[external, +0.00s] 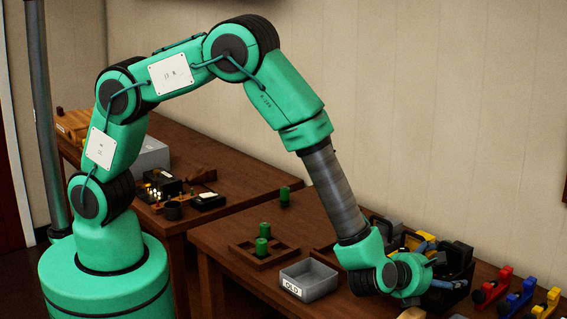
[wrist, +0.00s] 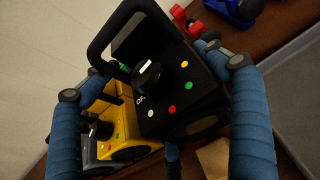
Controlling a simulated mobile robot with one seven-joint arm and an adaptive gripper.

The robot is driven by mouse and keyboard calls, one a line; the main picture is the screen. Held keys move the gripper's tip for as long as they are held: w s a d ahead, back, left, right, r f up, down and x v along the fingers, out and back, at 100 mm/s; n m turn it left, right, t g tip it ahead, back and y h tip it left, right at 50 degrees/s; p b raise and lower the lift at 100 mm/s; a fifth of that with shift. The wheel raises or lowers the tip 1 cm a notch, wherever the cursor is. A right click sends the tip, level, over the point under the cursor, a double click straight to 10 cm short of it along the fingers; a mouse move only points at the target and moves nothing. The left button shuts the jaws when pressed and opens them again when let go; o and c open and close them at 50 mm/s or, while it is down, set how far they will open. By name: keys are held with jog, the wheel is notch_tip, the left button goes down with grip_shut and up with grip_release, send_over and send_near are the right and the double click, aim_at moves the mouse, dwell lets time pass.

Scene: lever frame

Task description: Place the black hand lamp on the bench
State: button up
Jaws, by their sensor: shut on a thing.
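The black hand lamp (wrist: 178,92) has a loop handle, a round knob and white, red, green and yellow dots on its face. It fills the middle of the wrist view, between the blue fingers of my gripper (wrist: 152,78), which is shut on it. In the external view my gripper (external: 438,272) is at the right of the bench (external: 225,237), and the black lamp (external: 458,255) is partly hidden behind it. Whether the lamp is clear of what is under it, I cannot tell.
A yellow lamp (wrist: 122,125) and a grey one stand close beside the black lamp. Red (external: 491,287), blue (external: 517,299) and yellow clamp-like things lie to the right.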

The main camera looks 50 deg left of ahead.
jog(key=shift+f, duration=1.75)
jog(key=shift+f+b, duration=0.2)
jog(key=shift+b, duration=0.2)
jog(key=o, duration=1.6)
jog(key=shift+o, duration=0.2)
jog(key=shift+r, duration=0.2)
jog(key=p+v, duration=0.1)
jog(key=v, duration=1.1)
jog(key=shift+f+p, duration=0.1)
jog(key=shift+p, duration=0.25)
